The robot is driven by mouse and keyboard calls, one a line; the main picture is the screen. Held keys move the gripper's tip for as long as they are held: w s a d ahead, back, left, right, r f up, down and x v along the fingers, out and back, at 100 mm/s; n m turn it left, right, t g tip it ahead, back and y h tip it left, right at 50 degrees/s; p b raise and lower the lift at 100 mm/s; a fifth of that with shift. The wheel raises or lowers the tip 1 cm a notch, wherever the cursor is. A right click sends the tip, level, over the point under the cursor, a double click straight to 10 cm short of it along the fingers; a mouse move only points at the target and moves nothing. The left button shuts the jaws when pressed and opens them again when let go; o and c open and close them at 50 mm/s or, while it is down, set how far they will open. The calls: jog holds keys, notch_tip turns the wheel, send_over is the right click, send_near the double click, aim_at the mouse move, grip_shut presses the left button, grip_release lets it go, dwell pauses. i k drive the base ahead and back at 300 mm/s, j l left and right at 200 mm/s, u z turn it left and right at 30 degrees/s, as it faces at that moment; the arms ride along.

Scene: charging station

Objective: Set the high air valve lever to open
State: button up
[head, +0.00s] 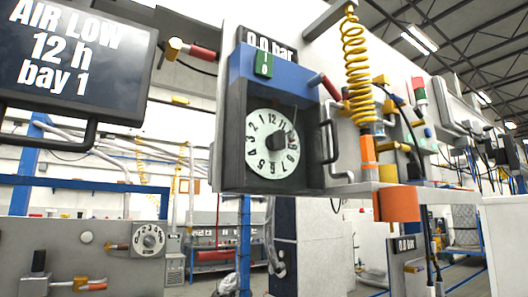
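A red-handled lever (203,53) on a brass fitting sits at the upper centre-left, beside the blue-topped timer box (235,90). A second red lever (325,86) slants down to the right beside that box's upper right corner. No label reading "high air" can be made out, so I cannot tell which lever is the high air valve or how it is set. A small orange-handled lever (92,286) is low on the left panel. My gripper is not in the head view.
A screen (75,60) at upper left reads "AIR LOW 12 h bay 1". The timer box has a round dial (272,143). A yellow coiled hose (357,60) hangs beside it. An orange block (396,205) juts below the shelf.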

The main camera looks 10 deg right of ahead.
aim_at(402, 102)
jog(key=z, duration=0.95)
